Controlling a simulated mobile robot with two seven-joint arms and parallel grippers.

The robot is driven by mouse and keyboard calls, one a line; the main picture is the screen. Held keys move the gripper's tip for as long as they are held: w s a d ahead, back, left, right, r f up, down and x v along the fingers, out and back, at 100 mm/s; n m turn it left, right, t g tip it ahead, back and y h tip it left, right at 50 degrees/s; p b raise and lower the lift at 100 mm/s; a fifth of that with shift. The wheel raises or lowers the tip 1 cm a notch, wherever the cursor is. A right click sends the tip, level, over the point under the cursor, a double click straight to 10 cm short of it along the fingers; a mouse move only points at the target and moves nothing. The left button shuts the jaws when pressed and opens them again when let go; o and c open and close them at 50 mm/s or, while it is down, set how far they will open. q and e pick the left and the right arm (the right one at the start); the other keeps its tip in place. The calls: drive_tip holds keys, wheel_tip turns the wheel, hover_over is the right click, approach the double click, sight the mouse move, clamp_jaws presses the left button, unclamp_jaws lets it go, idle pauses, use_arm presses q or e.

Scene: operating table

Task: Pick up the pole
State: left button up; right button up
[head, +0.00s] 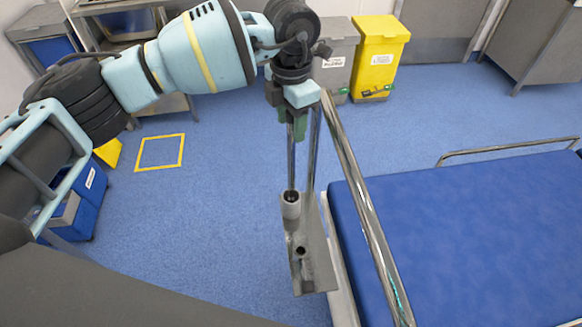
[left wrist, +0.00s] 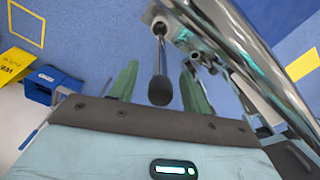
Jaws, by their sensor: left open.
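The pole (head: 291,165) is a thin upright metal rod standing in a grey socket (head: 291,208) on a bracket beside the bed. In the left wrist view the pole (left wrist: 160,90) shows its dark rounded top end between the fingers, with the rod running down to the socket. My left gripper (head: 293,122) is over the pole's upper end. Its green fingers also show in the left wrist view (left wrist: 160,70), open, one on each side of the pole, with gaps visible. The pole's top is hidden by the gripper in the head view. My right gripper is not in view.
A shiny metal rail (head: 362,190) runs close to the right of the pole and gripper. A blue operating bed (head: 460,235) lies to the right. A yellow bin (head: 378,55) and a grey bin (head: 337,60) stand behind. Blue floor (head: 210,200) is clear to the left.

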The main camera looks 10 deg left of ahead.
use_arm(q)
drive_tip(key=shift+f, duration=0.85)
clamp_jaws()
drive_tip(key=shift+r, duration=0.1)
